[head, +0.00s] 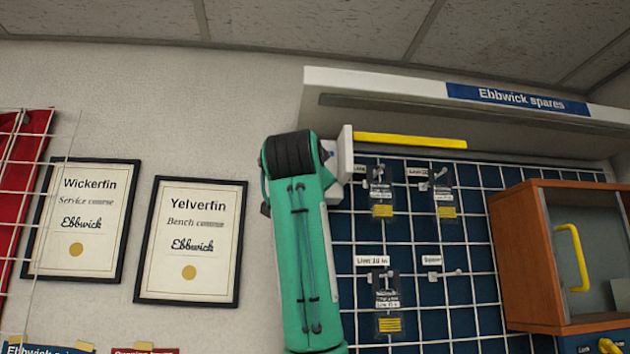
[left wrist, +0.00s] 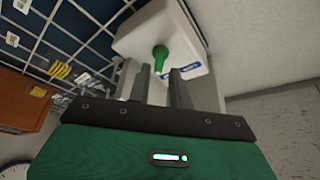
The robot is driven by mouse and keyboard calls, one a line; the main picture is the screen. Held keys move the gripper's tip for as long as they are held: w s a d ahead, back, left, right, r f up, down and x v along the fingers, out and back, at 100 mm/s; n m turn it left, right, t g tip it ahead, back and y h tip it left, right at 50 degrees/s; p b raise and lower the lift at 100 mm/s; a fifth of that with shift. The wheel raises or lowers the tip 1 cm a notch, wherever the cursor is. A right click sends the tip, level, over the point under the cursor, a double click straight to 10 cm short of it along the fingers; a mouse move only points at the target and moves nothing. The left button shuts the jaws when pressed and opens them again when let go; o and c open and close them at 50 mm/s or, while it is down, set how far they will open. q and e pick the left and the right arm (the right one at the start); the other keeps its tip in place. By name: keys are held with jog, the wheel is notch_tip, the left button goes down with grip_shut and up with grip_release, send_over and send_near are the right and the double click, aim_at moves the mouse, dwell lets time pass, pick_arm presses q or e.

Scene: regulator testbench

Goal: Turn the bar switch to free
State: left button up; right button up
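In the left wrist view a white box (left wrist: 165,38) carries a short green handle (left wrist: 160,58), which looks like the bar switch, and a blue label (left wrist: 186,73) too small to read. My left gripper (left wrist: 162,88) is open. Its two dark fingers point at the box, and the handle shows between their tips; I cannot tell whether they touch it. In the head view my green left arm stands upright and hides the gripper and handle. A white block (head: 345,155) beside its top looks like part of the same box. My right gripper is in neither view.
A white shelf (head: 400,100) overhangs a blue grid panel (head: 432,235) hung with tagged packets. A yellow bar (head: 410,141) runs under the shelf. An orange-brown cabinet (head: 520,265) with a yellow handle stands at right. Two framed certificates (head: 189,240) hang on the left wall.

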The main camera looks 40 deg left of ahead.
pick_arm(q)
jog(key=b+v, duration=0.3)
jog(key=v, duration=0.7)
jog(key=shift+b, duration=0.35)
jog(key=shift+d, duration=0.1)
